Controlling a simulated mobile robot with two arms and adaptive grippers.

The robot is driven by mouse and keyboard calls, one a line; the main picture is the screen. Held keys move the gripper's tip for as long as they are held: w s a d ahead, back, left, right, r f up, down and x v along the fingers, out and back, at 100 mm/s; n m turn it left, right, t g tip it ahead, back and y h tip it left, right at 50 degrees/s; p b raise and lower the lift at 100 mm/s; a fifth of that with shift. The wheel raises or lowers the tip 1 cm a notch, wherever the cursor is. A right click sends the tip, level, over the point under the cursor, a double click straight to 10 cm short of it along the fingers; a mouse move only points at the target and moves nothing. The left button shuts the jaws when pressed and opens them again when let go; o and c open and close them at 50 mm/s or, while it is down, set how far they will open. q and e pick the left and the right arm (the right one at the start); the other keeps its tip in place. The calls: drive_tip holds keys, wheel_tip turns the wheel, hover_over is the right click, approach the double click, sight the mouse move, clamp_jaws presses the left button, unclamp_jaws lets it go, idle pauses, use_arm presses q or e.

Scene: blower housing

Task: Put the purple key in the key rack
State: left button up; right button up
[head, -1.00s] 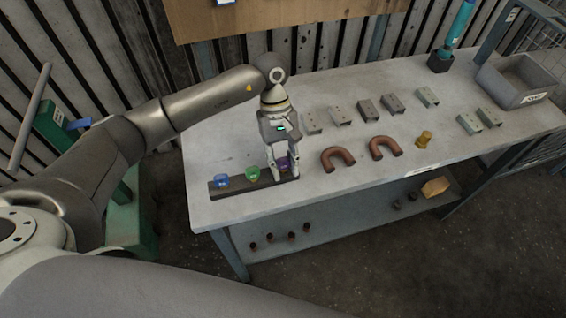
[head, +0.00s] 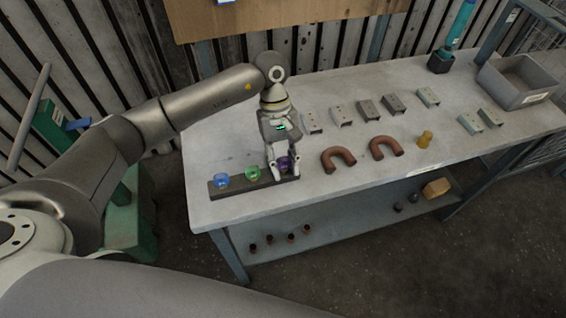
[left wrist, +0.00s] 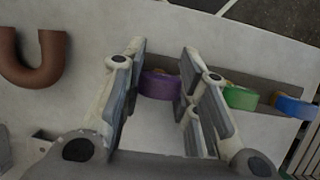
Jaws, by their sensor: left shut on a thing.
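The purple key (head: 284,162) is between the fingertips of my left gripper (head: 284,172), at the right end of the dark key rack (head: 237,189). In the left wrist view the purple key (left wrist: 160,86) shows between the two fingers, and my left gripper (left wrist: 163,85) is shut on it. The key is upright at the rack; its lower end is hidden, so I cannot tell how fully it is seated. A green key (head: 252,173) and a blue key (head: 221,180) stand in the rack to its left. My right gripper is not in view.
Two brown U-shaped pipes (head: 338,158) and several grey brackets (head: 367,108) lie right of the gripper on the table (head: 230,150). A yellow part (head: 425,139) and a grey bin (head: 517,80) are farther right. The table behind the rack is clear.

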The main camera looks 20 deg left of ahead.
use_arm(q)
drive_tip(key=shift+x, duration=0.85)
drive_tip(key=o, duration=0.9)
drive_tip(key=shift+a, duration=0.2)
drive_tip(key=shift+c, duration=0.2)
drive_tip(key=shift+o, duration=0.7)
drive_tip(key=shift+w, duration=0.15)
drive_tip(key=shift+r, duration=0.1)
drive_tip(key=shift+w+a+r, duration=0.1)
drive_tip(key=v, duration=1.2)
drive_tip(key=shift+d, duration=0.25)
